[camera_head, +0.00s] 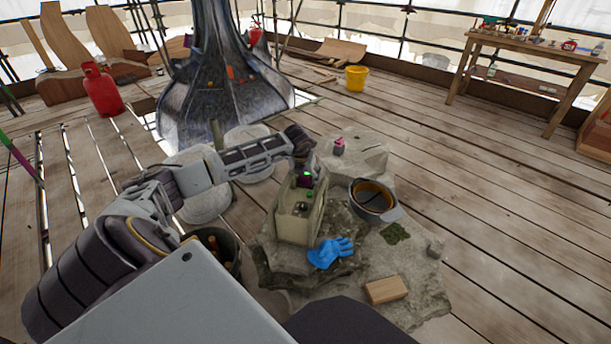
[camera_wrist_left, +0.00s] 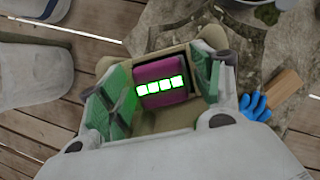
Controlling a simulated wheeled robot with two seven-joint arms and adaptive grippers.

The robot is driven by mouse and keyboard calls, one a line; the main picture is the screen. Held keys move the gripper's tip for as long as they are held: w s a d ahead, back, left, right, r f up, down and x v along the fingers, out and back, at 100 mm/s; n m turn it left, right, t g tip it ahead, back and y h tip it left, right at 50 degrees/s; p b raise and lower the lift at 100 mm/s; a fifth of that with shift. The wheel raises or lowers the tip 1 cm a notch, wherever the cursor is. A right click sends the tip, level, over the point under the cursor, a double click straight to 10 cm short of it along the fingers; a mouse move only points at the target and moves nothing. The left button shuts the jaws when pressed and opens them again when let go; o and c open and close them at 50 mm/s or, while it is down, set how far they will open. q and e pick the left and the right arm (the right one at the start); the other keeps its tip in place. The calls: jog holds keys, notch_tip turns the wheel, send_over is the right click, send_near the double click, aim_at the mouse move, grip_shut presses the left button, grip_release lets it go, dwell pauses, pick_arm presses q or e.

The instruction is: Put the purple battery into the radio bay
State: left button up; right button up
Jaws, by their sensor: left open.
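The radio (camera_head: 296,222) is a beige-green box standing upright on a pale stone block. The purple battery (camera_head: 306,181) is at the radio's top, with a green light showing. In the left wrist view the battery (camera_wrist_left: 163,95) shows a row of bright green bars and appears to sit in the radio's dark-edged bay; its exact depth cannot be told. My left gripper (camera_head: 303,168) is over the radio's top. Its green-padded fingers (camera_wrist_left: 163,92) are open on either side of the battery, with gaps visible. My right gripper is not in view.
A small pink object (camera_head: 339,147) lies on the stone behind. A grey helmet-like bowl (camera_head: 374,201), a blue glove (camera_head: 331,253) and a wooden block (camera_head: 386,290) surround the radio. A dark bucket (camera_head: 236,250) stands left.

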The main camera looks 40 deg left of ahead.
pick_arm(q)
jog(key=shift+r, duration=0.1)
jog(key=shift+s+r, duration=0.1)
jog(key=shift+r, duration=0.15)
jog(key=p+v, duration=0.1)
jog(key=v, duration=0.3)
jog(key=shift+r, duration=0.15)
jog(key=p+v, duration=0.2)
jog(key=v, duration=0.5)
jog(key=shift+d, duration=0.15)
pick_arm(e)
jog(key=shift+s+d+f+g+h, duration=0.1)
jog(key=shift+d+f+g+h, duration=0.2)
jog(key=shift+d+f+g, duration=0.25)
pick_arm(q)
jog(key=shift+s, duration=0.15)
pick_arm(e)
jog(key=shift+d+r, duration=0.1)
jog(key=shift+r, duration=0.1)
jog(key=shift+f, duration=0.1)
